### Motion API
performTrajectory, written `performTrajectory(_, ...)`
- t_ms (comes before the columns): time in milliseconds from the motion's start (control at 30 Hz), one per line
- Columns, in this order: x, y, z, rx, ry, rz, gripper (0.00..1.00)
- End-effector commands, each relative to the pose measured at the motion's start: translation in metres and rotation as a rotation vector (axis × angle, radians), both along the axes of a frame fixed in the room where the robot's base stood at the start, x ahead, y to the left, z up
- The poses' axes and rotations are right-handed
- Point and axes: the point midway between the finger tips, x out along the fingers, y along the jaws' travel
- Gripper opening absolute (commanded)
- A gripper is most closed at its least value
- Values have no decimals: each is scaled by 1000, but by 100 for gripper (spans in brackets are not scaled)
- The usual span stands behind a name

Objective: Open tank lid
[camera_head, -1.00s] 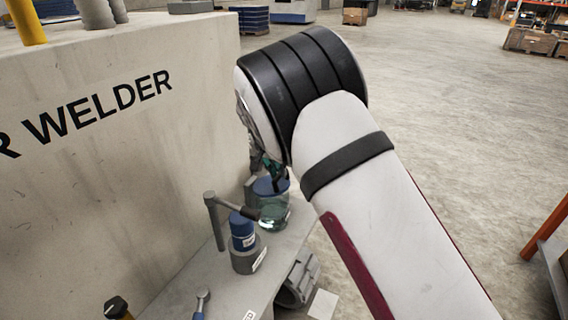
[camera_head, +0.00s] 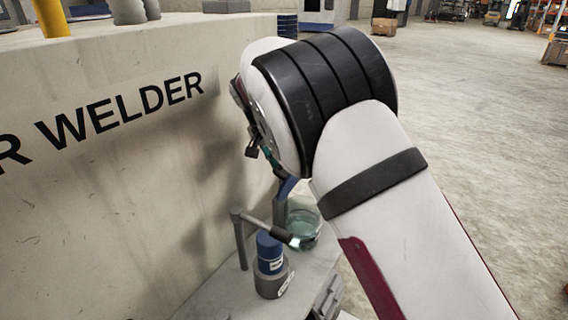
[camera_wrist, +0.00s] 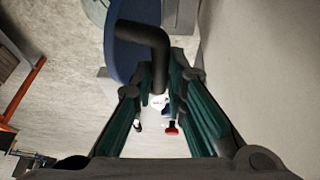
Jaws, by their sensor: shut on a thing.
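The tank (camera_head: 304,232) is a clear glass vessel with a greenish tint, on the grey bench beside the welder wall. Its blue lid (camera_head: 288,187) is tilted up steeply above the tank, partly hidden by my arm. In the wrist view the blue lid (camera_wrist: 125,55) is large at the top, with a black bent handle (camera_wrist: 157,45) in front of it. My gripper (camera_wrist: 160,85) has its green-lined fingers on either side of the handle, shut on it. In the head view my gripper (camera_head: 264,150) is mostly hidden behind my wrist.
A blue-topped cylinder in a grey holder (camera_head: 270,275) and a grey L-shaped post (camera_head: 240,240) stand close to the tank. The welder wall (camera_head: 110,190) rises close on the left. Open concrete floor (camera_head: 490,150) lies to the right.

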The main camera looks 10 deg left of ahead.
Motion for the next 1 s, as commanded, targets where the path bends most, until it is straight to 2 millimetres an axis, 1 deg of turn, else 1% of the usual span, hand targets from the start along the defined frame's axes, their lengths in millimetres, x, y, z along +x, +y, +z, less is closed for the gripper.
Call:
performTrajectory(33,-3,-1,-12,-8,20,-3,0)
performTrajectory(800,-3,2,-13,-11,25,-6,0)
performTrajectory(833,-3,2,-13,-11,25,-6,19)
performTrajectory(900,-3,2,-12,-11,23,-5,33)
performTrajectory(1000,-2,2,-10,-9,18,-5,33)
